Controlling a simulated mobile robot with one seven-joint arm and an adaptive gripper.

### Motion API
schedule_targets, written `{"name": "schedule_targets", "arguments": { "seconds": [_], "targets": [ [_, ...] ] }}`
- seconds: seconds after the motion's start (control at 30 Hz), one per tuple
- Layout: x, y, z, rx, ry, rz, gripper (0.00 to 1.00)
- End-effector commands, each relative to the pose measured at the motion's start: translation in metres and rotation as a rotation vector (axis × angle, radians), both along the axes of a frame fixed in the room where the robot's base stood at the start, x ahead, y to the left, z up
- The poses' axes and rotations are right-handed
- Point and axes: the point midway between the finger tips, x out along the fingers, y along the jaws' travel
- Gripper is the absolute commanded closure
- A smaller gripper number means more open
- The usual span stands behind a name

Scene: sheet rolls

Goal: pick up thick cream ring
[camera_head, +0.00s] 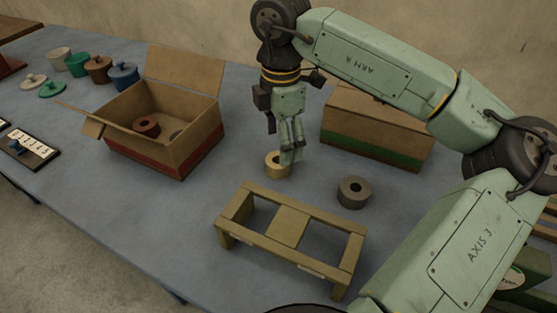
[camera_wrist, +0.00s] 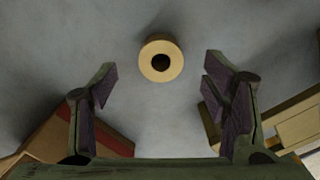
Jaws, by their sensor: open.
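The thick cream ring (camera_head: 277,164) lies flat on the blue-grey table, with its round hole facing up. It also shows in the wrist view (camera_wrist: 160,47), at the upper middle, between and beyond the fingertips. My gripper (camera_head: 290,158) is above and close to the ring in the head view, and its fingers cover part of the ring's right side. In the wrist view my gripper (camera_wrist: 158,84) has its two fingers wide apart with nothing between them.
A grey ring (camera_head: 353,192) lies to the right. A wooden rack (camera_head: 290,228) stands in front. A closed box with a green band (camera_head: 378,135) is behind. An open box with a red band (camera_head: 165,158) holds a reddish ring (camera_head: 146,126). Several lidded pots stand back left.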

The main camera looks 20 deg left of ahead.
Motion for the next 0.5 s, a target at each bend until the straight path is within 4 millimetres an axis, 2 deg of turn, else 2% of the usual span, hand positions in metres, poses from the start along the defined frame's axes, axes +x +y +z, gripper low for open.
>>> {"name": "schedule_targets", "arguments": {
  "seconds": [0.17,0.5],
  "targets": [
    [-0.002,0.001,-0.011,0.001,0.002,0.002,0.32],
    [-0.007,0.004,-0.055,0.001,0.002,0.000,0.32]
  ]
}}
